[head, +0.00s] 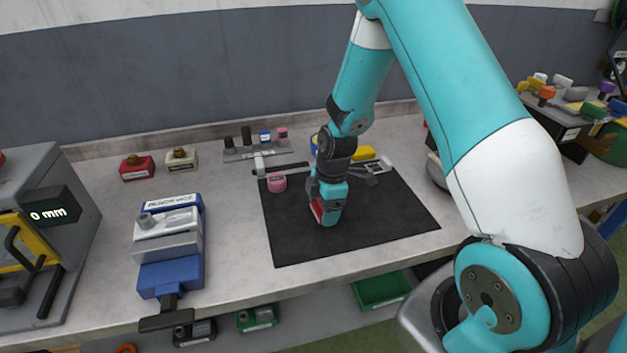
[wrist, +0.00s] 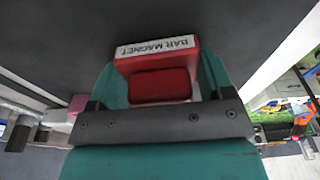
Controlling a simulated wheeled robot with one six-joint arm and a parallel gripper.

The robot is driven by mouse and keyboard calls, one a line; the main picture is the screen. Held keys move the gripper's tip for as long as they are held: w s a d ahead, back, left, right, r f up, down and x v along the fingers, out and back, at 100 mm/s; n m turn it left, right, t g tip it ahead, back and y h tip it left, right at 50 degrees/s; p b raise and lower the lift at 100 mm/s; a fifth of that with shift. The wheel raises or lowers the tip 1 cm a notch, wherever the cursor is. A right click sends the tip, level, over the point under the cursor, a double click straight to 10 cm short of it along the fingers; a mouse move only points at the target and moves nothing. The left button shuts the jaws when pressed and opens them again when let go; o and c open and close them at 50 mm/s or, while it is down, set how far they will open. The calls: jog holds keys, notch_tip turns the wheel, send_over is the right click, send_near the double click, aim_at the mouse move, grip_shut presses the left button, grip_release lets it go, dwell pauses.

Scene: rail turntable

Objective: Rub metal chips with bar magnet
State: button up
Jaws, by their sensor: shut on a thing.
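The bar magnet (wrist: 158,72) is a red block with a white strip lettered "BAR MAGNET"; it fills the middle of the wrist view. My gripper (wrist: 160,85) is shut on it, with a teal finger on either side. In the head view my gripper (head: 327,212) points down over the middle of the black mat (head: 355,238), and a red edge of the magnet (head: 316,211) shows at its tip. I cannot tell whether the magnet touches the mat. I can make out no metal chips in either view.
A pink object (head: 277,183) and a hammer-like tool (head: 368,172) lie at the mat's back. A blue and grey vise (head: 170,245) stands left, with a machine reading "0 mm" (head: 50,212) beyond it. A small rack (head: 257,150) stands behind. The mat's front is clear.

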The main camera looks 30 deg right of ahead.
jog(key=shift+w+a+f, duration=0.1)
jog(key=shift+w+a, duration=0.1)
jog(key=shift+a, duration=0.6)
notch_tip(320, 180, up, 3)
jog(key=shift+d+p, duration=0.1)
jog(key=shift+p, duration=0.7)
jog(key=shift+r+p, duration=1.95)
jog(key=shift+r, duration=0.7)
